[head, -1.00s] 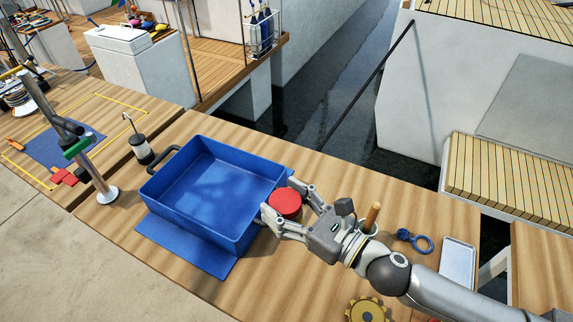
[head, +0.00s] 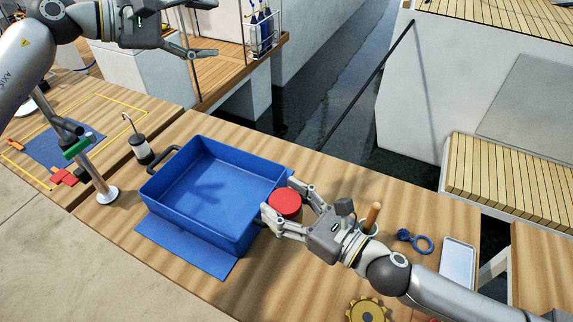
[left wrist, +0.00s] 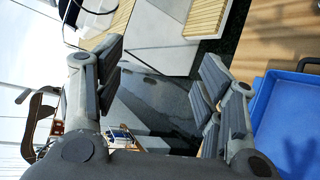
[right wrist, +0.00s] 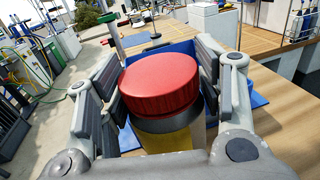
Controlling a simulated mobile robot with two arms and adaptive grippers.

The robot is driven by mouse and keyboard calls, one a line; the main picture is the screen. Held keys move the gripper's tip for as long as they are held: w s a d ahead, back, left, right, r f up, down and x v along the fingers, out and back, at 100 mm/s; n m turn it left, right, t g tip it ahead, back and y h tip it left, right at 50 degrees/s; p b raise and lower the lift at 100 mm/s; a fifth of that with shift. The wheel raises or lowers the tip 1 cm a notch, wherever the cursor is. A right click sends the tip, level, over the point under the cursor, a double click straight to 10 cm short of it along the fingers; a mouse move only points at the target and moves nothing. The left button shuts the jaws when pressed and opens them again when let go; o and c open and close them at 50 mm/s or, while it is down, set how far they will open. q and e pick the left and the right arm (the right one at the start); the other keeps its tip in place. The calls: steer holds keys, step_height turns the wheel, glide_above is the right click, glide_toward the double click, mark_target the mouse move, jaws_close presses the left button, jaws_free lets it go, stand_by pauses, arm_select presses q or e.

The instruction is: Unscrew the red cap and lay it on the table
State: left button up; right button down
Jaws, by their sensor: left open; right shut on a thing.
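The red cap (head: 285,203) sits on top of a jar just right of the blue tray's corner. In the right wrist view the cap (right wrist: 160,84) is above a grey collar and a yellow jar body (right wrist: 165,138). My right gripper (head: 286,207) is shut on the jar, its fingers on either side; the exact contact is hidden. My left gripper (head: 198,37) is open and empty, high at the upper left, well away from the cap. In the left wrist view, nothing is between its fingers (left wrist: 158,85).
The blue tray (head: 185,232) is empty and stands on a blue mat (head: 180,250). A lantern (head: 140,147) and a metal post (head: 98,180) stand left of it. Right of my right gripper are a blue ring tool (head: 421,243), a small tray (head: 458,262) and a yellow gear (head: 367,310). Bare table lies in front.

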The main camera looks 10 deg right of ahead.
arm_select(q)
steer(key=s+d+f+m+g+y, duration=0.45)
steer(key=s+d+f+m, duration=0.4)
steer(key=s+d, duration=0.3)
steer(key=m+g+y, duration=0.1)
steer(key=m+y, duration=0.7)
steer(key=m, duration=0.3)
glide_above(288, 201)
steer(key=f, duration=0.6)
steer(key=shift+w+d+f, duration=0.2)
steer(key=shift+w+f, duration=0.1)
steer(key=shift+f, duration=0.05)
steer(key=shift+s+a+f+m+y, duration=0.15)
steer(key=shift+s+m+y, duration=0.05)
steer(key=shift+m+y, duration=0.05)
steer(key=shift+a+f, duration=0.15)
steer(key=shift+f, duration=0.15)
step_height(288, 201, down, 8)
steer(key=shift+r, duration=0.2)
steer(key=shift+c, duration=0.2)
steer(key=c, duration=0.8)
steer(key=shift+n, duration=1.5)
